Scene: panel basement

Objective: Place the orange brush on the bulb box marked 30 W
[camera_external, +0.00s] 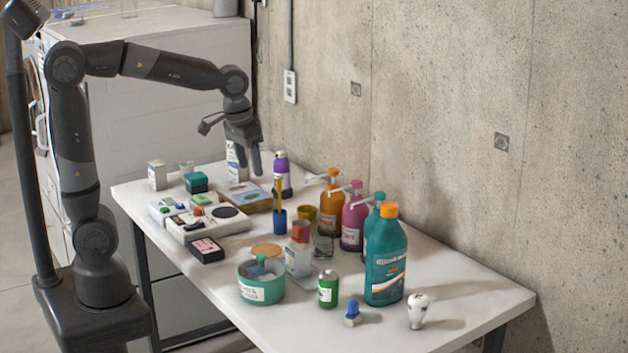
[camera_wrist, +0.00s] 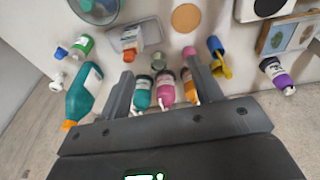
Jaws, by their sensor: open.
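An orange-yellow stick, probably the brush (camera_external: 279,191), stands upright in a blue cup (camera_external: 279,222) near the table's middle. The blue cup also shows in the wrist view (camera_wrist: 214,43). Small white boxes stand at the back left (camera_external: 157,175), behind my gripper (camera_external: 236,165) and at the middle front (camera_external: 298,261); the front one shows in the wrist view (camera_wrist: 131,38). Their markings are too small to read, so I cannot tell which says 30 W. My gripper (camera_external: 246,162) is open and empty, pointing down above the back of the table. Its fingers also show in the wrist view (camera_wrist: 158,62).
Orange (camera_external: 331,208), pink (camera_external: 354,220) and teal (camera_external: 386,262) bottles line the wall side. A purple bottle (camera_external: 281,175) stands near my gripper. A green tub (camera_external: 262,284) and a light bulb (camera_external: 418,311) are in front. The table's front right is mostly clear.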

